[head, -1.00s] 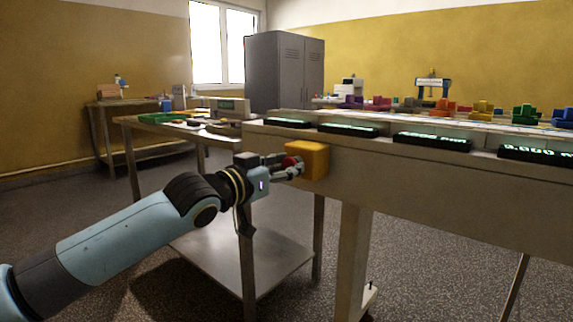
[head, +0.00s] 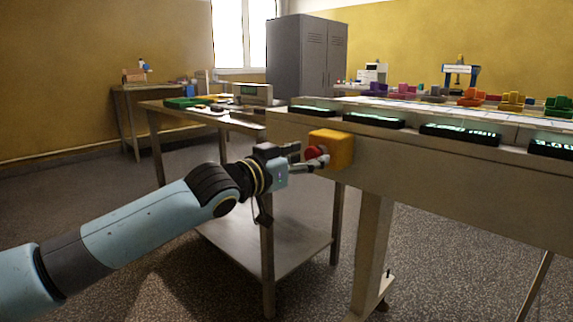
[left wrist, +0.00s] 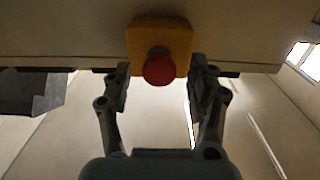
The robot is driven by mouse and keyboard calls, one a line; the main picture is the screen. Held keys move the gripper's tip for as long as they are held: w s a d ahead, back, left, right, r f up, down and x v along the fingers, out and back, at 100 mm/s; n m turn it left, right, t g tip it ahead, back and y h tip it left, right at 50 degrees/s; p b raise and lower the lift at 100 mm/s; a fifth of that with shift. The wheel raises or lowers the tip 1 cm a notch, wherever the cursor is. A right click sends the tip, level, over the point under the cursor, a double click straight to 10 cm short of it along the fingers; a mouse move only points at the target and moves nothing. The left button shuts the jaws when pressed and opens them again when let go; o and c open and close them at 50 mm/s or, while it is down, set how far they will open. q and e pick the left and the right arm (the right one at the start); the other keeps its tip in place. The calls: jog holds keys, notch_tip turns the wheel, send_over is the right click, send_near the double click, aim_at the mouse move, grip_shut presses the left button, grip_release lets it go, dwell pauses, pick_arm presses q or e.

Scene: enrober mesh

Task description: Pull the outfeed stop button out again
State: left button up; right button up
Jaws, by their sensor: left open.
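The outfeed stop button is a red mushroom knob (head: 314,153) on a yellow box (head: 338,148) fixed to the side of the conveyor frame. In the left wrist view the red knob (left wrist: 159,68) stands out from the yellow box (left wrist: 176,30), between my two fingers but a little beyond their middle. My left gripper (head: 318,160) is open at the button, and the left wrist view shows its fingers (left wrist: 158,85) on either side, apart from the knob. In the head view a finger partly covers the knob. My right gripper is not in view.
The conveyor frame (head: 440,185) runs to the right, with several dark displays (head: 459,134) along its edge. A steel table (head: 205,114) with a lower shelf stands behind my left arm. A grey locker (head: 306,60) is farther back. Open floor lies at the left.

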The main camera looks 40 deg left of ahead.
pick_arm(q)
jog(key=s, duration=1.1)
jog(key=shift+s+a, duration=0.25)
jog(key=shift+a, duration=0.15)
